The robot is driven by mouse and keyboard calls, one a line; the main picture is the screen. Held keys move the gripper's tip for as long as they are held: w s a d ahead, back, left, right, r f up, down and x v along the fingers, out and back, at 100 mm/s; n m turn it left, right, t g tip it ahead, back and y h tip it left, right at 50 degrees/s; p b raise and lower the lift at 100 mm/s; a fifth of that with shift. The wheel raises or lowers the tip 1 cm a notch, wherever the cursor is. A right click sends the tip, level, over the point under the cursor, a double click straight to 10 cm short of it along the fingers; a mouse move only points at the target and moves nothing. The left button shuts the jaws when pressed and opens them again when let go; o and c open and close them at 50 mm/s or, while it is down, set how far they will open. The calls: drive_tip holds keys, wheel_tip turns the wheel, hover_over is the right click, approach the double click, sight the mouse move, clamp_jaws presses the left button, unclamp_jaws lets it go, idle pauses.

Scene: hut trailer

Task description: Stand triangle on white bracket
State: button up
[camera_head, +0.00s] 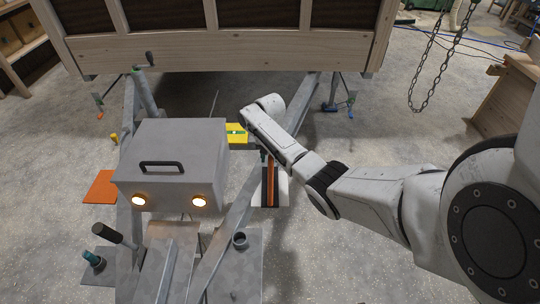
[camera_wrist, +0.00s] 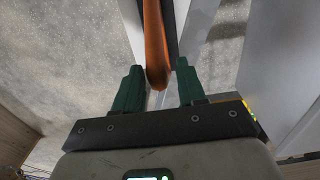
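The orange triangle (camera_head: 271,184) shows as a narrow upright strip with dark edging, between the pale sides of the white bracket (camera_head: 284,190). In the wrist view the triangle (camera_wrist: 155,45) runs away from my gripper (camera_wrist: 159,66), its rounded near end between the two green fingers. My gripper is open, with a narrow gap between each finger and the orange strip. White bracket sides (camera_wrist: 131,25) flank the triangle. In the head view my wrist hides most of the gripper. I cannot tell whether the triangle's foot rests on the bracket.
A grey box (camera_head: 170,190) with a black handle and two lit lamps stands left on the metal drawbar frame. A yellow piece (camera_head: 237,142) lies beside my wrist. An orange panel (camera_head: 102,188) is left of the box.

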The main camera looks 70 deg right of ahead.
drive_tip(key=shift+o, duration=0.7)
drive_tip(key=shift+r, duration=0.1)
